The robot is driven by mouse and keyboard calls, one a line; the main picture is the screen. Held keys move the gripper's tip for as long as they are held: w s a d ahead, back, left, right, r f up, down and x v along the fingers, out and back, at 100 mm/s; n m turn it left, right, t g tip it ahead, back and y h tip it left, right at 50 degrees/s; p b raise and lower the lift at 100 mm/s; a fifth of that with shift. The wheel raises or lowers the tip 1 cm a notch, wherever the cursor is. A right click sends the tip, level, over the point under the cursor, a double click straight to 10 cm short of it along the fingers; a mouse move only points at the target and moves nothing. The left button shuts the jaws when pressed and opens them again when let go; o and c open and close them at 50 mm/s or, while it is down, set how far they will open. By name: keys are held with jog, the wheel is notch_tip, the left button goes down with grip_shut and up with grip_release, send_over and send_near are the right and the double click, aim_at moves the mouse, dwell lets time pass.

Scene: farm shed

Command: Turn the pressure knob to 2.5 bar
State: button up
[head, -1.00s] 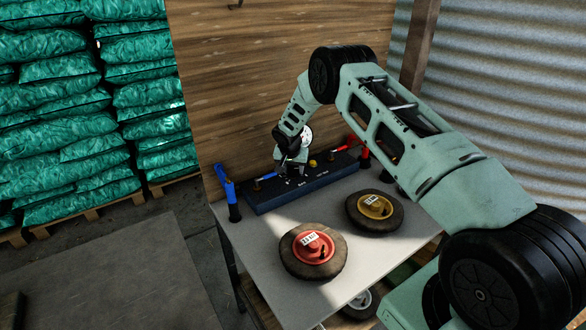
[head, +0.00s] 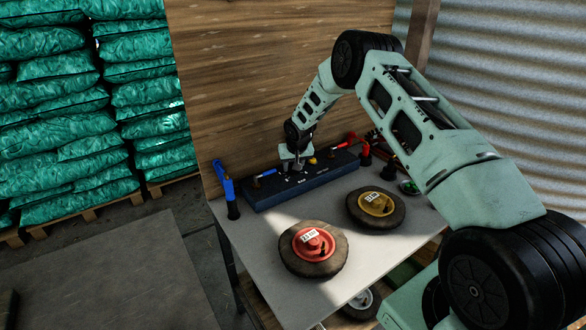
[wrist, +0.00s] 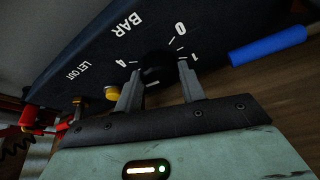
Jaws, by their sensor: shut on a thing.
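The black pressure knob (wrist: 153,68) sits on a dark blue panel (wrist: 75,62), seen close up in the wrist view. White marks 0, 1 and 4 and the word BAR surround it; other marks are hidden by my gripper. My gripper (wrist: 157,80) is shut on the knob, one grey finger on each side. The knob's pointer is not clear, so its setting cannot be read. In the head view my gripper (head: 296,164) reaches down to the middle of the panel (head: 325,188) at the table's back, hiding the knob.
A blue-handled hose part (head: 229,190) stands left of the panel, red fittings (head: 361,150) right. Red-hubbed (head: 313,243) and yellow-hubbed (head: 377,204) wheels lie on the table (head: 262,238). A wooden board (head: 255,80) stands behind.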

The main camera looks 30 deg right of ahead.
jog(key=n, duration=0.2)
jog(key=n+y+b, duration=0.1)
jog(key=n+y, duration=0.1)
jog(key=n, duration=0.1)
jog(key=shift+d+f+n+b, duration=0.1)
jog(key=shift+d+n+b, duration=0.15)
jog(key=shift+n+b, duration=0.05)
jog(key=n+y+b, duration=0.1)
jog(key=n, duration=0.2)
jog(key=shift+b, duration=0.35)
jog(key=shift+w+d+n+g+y+b, duration=0.1)
jog(key=shift+n+g+y+b, duration=0.45)
jog(key=shift+n, duration=0.75)
jog(key=o, duration=1)
jog(key=shift+c, duration=0.2)
jog(key=b+v, duration=0.3)
jog(key=v, duration=1.4)
jog(key=shift+s+r, duration=0.2)
jog(key=shift+r, duration=0.05)
jog(key=shift+d, duration=0.1)
